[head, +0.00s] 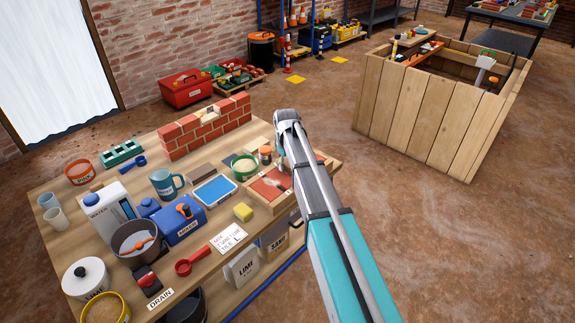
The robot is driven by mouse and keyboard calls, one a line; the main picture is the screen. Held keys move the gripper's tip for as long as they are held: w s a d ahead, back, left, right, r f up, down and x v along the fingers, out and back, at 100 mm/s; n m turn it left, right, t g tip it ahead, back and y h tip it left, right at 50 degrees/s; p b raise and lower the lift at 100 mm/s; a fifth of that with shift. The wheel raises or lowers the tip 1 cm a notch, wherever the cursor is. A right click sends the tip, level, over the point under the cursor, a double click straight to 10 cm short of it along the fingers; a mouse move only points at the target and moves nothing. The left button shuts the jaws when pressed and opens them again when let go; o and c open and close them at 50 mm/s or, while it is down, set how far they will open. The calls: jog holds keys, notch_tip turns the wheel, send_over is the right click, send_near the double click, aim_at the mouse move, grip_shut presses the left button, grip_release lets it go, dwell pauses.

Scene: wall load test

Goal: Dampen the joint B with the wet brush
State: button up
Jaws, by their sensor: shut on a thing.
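A small red brick wall (206,128) stands at the back of the wooden workbench. A pale patch (208,113) shows near the middle of its top. No joint label can be read, so I cannot tell which is joint B. My gripper (282,163) points down at the bench's right end, right of the wall and apart from it. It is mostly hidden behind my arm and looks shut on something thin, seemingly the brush. The brush is too small and covered to make out clearly. Below it is a shallow wooden tray (252,199) with a reddish inside.
Blue tray (214,190), green-rimmed bowl (244,166), teal mug (166,184), blue mixer (181,222), yellow sponge (243,212) and water jug (108,212) crowd the bench. A wooden enclosure (432,115) stands at right, with bare floor between.

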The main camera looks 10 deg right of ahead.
aim_at(279, 159)
jog(key=shift+w, duration=0.1)
jog(key=shift+w+a, duration=1.15)
jog(key=shift+w, duration=0.15)
jog(key=shift+d, duration=0.1)
jog(key=shift+s+d, duration=0.55)
jog(key=shift+s, duration=0.2)
jog(key=shift+s+d, duration=0.55)
jog(key=shift+s, duration=0.15)
jog(key=shift+s+d, duration=0.55)
jog(key=shift+s, duration=0.2)
jog(key=shift+s+d, duration=0.55)
jog(key=shift+s, duration=0.15)
jog(key=shift+s+d, duration=0.1)
jog(key=shift+s+d, duration=1)
jog(key=shift+s, duration=0.3)
